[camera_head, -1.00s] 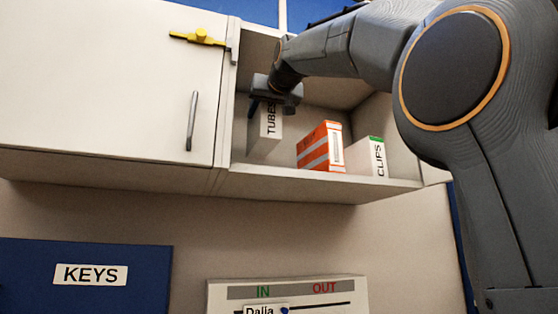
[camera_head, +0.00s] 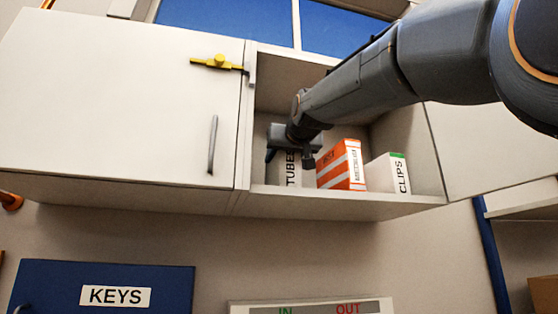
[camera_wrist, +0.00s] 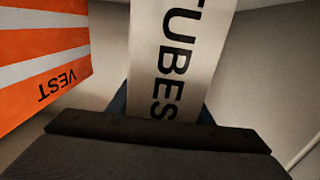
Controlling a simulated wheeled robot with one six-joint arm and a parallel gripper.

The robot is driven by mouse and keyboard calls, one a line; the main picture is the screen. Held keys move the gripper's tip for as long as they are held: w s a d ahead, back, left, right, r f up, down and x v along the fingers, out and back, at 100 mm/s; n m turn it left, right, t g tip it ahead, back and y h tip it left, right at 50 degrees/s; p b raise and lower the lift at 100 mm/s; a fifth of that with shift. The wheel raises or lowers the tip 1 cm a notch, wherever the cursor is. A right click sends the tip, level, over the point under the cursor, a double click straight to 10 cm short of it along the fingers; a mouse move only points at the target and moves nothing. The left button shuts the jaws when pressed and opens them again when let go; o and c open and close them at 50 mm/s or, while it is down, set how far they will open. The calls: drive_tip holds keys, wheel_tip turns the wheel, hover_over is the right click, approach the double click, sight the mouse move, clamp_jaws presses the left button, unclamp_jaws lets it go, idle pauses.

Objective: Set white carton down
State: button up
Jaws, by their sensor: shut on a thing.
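The white carton (camera_head: 290,174), marked TUBES, is upright in the open cabinet compartment, left of an orange-and-white striped box. My gripper (camera_head: 291,150) is at the carton's upper part and shut on it. In the wrist view the carton (camera_wrist: 182,50) runs away from my gripper (camera_wrist: 160,125), with its label facing the camera. The carton's bottom is near the shelf (camera_head: 340,205), but I cannot tell whether it touches.
The striped box (camera_head: 340,165), marked VEST in the wrist view (camera_wrist: 45,60), stands just right of the carton. A white CLIPS box (camera_head: 388,174) stands farther right. The closed cabinet door (camera_head: 120,100) is on the left, with a yellow latch (camera_head: 218,62).

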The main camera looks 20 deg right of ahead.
drive_tip(key=shift+f, duration=0.15)
drive_tip(key=o, duration=1.4)
drive_tip(key=shift+r, duration=0.2)
drive_tip(key=s+b, duration=1.1)
drive_tip(key=s, duration=0.1)
